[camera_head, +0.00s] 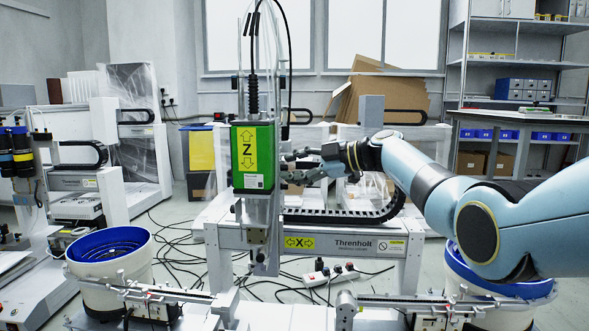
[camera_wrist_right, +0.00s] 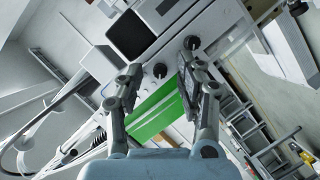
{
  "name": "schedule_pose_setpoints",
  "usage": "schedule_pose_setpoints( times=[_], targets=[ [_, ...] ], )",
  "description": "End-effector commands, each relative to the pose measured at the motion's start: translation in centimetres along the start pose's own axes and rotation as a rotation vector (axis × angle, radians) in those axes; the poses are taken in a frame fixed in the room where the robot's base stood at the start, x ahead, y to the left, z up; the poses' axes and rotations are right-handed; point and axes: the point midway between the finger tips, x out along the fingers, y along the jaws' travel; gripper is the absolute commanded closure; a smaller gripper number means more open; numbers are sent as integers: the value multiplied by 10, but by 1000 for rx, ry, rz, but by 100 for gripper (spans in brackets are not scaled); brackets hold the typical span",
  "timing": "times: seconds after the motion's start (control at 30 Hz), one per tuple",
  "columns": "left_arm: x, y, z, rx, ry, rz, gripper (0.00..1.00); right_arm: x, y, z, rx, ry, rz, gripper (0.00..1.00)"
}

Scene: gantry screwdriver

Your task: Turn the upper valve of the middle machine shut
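The middle machine is a gantry with a green Z-axis box (camera_head: 253,157) above a pale X beam (camera_head: 345,240). My right gripper (camera_head: 290,167) is at the right side of the green box, fingers pointing left. In the right wrist view its fingers (camera_wrist_right: 162,72) are spread apart. A round black knob (camera_wrist_right: 160,71) shows in the gap between them, apart from both. A second dark knob (camera_wrist_right: 192,42) is near the right fingertip. I cannot tell which knob is the upper valve. In the head view no valve shows clearly. My left gripper is out of view.
Hoses and a black cable chain (camera_head: 345,214) run around the gantry. A blue-lined bowl (camera_head: 110,245) stands at the left; another (camera_head: 500,283) is partly behind my right arm. Cables and a power strip (camera_head: 330,274) lie on the floor.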

Motion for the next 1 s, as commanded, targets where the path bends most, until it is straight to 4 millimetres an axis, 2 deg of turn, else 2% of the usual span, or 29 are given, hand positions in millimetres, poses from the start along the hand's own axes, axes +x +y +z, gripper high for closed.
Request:
schedule_pose_setpoints(
  times=[0.03,0.3,0.33,0.57,0.8,1.0],
  targets=[
    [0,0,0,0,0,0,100,0,0,0,0,0,0,63],
    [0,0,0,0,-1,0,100,0,0,0,0,0,0,98],
    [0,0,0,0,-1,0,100,0,0,0,0,0,0,100],
    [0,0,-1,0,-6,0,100,0,0,0,-18,0,8,100],
    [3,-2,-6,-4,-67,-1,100,0,-2,0,-191,1,79,100],
    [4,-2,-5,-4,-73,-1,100,0,-3,0,-230,1,94,100]
  ],
)
